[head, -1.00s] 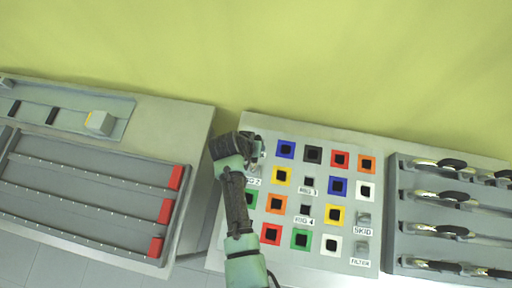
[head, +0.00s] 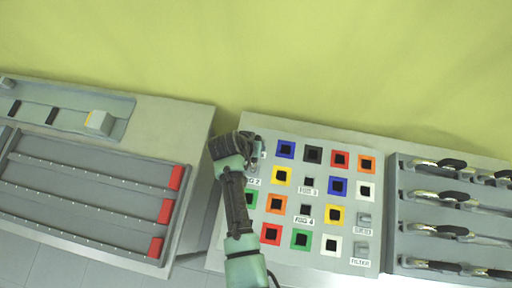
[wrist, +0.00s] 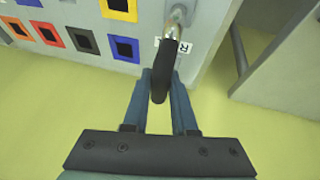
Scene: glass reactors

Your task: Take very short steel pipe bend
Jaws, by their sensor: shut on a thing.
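The very short steel pipe bend (wrist: 162,72) shows in the wrist view as a curved black sleeve with a bright steel end. The steel end is at a grey bracket (wrist: 180,13) on the panel face; I cannot tell whether it is seated in it. My gripper (wrist: 164,85) is shut on the black sleeve, with one finger on each side. In the head view my gripper (head: 250,150) is at the upper left corner of the panel (head: 320,188), and the arm hides most of the bend.
The panel has rows of colour-framed square holes and small labels. A grey rack (head: 394,215) with several black-sleeved steel pipes (head: 453,164) stands at the right. A tray with red end blocks (head: 165,211) stands at the left. A yellow-green floor area (head: 300,60) lies beyond, clear.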

